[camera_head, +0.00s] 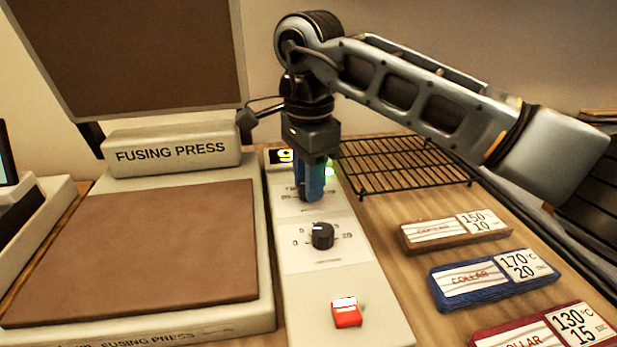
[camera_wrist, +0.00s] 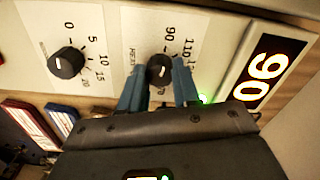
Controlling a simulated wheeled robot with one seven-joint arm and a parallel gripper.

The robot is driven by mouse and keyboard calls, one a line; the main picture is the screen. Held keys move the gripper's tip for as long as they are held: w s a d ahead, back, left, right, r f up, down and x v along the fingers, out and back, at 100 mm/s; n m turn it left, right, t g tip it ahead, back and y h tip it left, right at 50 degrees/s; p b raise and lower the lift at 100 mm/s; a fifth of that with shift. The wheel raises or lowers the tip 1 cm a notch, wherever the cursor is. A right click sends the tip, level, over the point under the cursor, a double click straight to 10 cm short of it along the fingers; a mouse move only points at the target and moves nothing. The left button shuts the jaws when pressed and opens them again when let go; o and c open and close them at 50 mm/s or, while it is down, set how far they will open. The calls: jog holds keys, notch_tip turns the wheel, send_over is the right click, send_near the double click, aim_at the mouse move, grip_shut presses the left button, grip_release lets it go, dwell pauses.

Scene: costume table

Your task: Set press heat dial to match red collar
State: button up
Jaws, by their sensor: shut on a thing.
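My gripper (camera_head: 309,190) reaches down over the upper part of the press control panel (camera_head: 350,281). In the wrist view its two blue fingers are closed around the black heat dial (camera_wrist: 160,70), one on each side. The dial's white mark shows between them; the head view hides this dial behind the fingers. The scale beside it shows 90 and 110. The lit display (camera_wrist: 264,68) reads 90; in the head view it is partly hidden by my gripper. The red collar (camera_head: 493,332) lies at the lower right, cut by the frame edge, its card reading 130 °C and 15.
A second black dial (camera_head: 322,236), scaled from 0, sits below on the panel, above a red switch (camera_head: 346,314). A brown collar (camera_head: 420,247) and a blue collar (camera_head: 450,302) lie to the right. A black wire rack (camera_head: 400,165) stands behind them. The press plate (camera_head: 130,255) is left.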

jog(key=shift+c, duration=0.9)
jog(key=m+p, duration=0.1)
jog(key=m, duration=0.2)
jog(key=shift+r+m, duration=0.1)
jog(key=shift+m, duration=0.3)
jog(key=m+p, duration=0.1)
jog(key=m, duration=0.2)
jog(key=shift+m, duration=0.3)
jog(key=m+p, duration=0.1)
jog(key=m, duration=0.3)
jog(key=shift+m, duration=0.3)
jog(key=shift+m+p, duration=0.6)
jog(key=shift+m, duration=1.2)
